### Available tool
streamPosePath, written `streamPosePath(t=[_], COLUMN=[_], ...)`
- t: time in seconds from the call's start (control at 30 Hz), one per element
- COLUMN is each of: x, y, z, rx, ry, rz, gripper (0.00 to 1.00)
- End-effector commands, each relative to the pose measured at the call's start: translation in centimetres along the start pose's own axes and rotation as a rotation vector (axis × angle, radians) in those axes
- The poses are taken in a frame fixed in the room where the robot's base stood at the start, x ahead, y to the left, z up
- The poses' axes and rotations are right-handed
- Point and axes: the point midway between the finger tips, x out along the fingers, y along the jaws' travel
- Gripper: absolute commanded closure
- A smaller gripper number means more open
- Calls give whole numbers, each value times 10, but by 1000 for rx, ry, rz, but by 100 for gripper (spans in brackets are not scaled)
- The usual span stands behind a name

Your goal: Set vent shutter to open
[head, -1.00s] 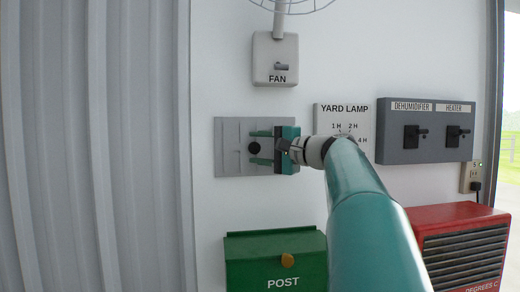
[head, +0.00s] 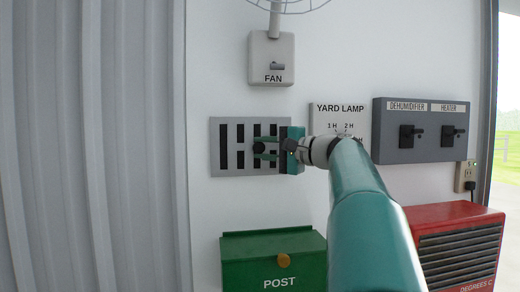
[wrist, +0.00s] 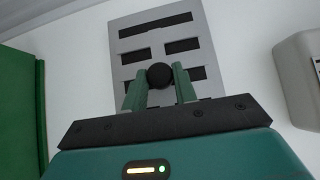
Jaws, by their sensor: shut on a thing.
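The vent shutter (head: 232,123) is a grey rectangular plate on the white wall, with several dark upright slots showing open. It also shows in the wrist view (wrist: 151,45). Its round black knob (head: 258,147) stands out from the plate. My gripper (head: 264,148) reaches in from the right and is shut on the knob, with one green finger on each side of it. In the wrist view the knob (wrist: 159,75) sits between the fingertips. My gripper body hides the right end of the plate in the head view.
A fan switch (head: 271,60) is above the vent. A yard lamp timer (head: 326,119) and a grey box with dehumidifier and heater switches (head: 422,130) are to the right. A green post box (head: 274,261) is below, with a red heater (head: 460,250) at lower right.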

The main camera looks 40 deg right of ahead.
Motion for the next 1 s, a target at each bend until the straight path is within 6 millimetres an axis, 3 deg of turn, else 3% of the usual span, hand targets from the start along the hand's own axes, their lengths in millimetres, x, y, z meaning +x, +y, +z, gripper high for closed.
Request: streamPosePath(t=[0.07, 0.1, 0.2, 0.57, 0.77, 1.0], x=[-3, -3, -3, -7, -38, -91], y=[0, 0, 0, 0, 0, 0], z=[-3, -3, -3, -2, -2, -2], rx=[0, 0, 0, -1, -2, 0], ry=[10, 10, 9, 8, 10, 10], rz=[0, 0, 0, 0, 0, 0], gripper=[100, 66, 50, 50, 50, 50])
